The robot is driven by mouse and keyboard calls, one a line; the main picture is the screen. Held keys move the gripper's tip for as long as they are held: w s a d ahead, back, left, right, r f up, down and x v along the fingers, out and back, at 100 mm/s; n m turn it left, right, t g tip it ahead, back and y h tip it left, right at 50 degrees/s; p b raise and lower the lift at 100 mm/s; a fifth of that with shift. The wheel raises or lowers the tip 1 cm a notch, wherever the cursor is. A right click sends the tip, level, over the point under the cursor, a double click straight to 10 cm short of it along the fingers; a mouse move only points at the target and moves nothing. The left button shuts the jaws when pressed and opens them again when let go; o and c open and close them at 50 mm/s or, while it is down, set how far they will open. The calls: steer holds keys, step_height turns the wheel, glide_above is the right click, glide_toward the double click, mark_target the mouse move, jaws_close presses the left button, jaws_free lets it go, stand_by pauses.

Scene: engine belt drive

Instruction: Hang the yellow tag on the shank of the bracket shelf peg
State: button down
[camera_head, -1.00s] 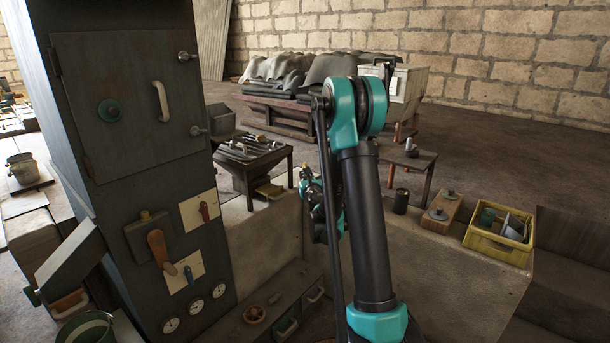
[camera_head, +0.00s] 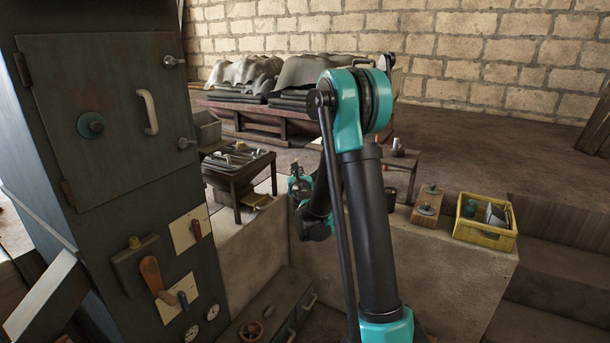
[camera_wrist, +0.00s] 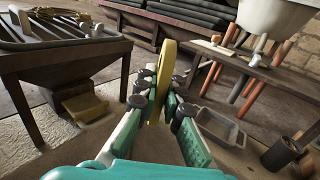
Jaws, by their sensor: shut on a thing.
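In the wrist view the yellow tag (camera_wrist: 165,72) stands upright between the fingers of my gripper (camera_wrist: 158,95), which is shut on it. The tag is long, with a rounded upper end, and reaches beyond the fingertips. In the head view my wrist and gripper are small, behind the dark forearm, near the stone wall's top. The tag is not clearly visible there. I cannot pick out the bracket shelf peg with certainty in either view.
A dark tool table (camera_head: 240,168) stands left of my gripper. A tall grey cabinet (camera_head: 110,100) stands at the left. A grey tray (camera_wrist: 220,128) lies at right in the wrist view.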

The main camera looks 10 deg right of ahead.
steer(key=s+a+r+m+h, duration=0.1)
steer(key=s+a+r, duration=0.45)
steer(key=a, duration=0.25)
steer(key=s+a+r+h, duration=0.1)
steer(key=s+a+r, duration=0.45)
steer(key=a, duration=0.25)
steer(key=w+a+f, duration=0.1)
steer(key=w+a, duration=0.5)
steer(key=a, duration=0.2)
steer(key=shift+f, duration=0.15)
stand_by(0.6)
stand_by(0.6)
steer(key=c, duration=1.6)
jaws_free()
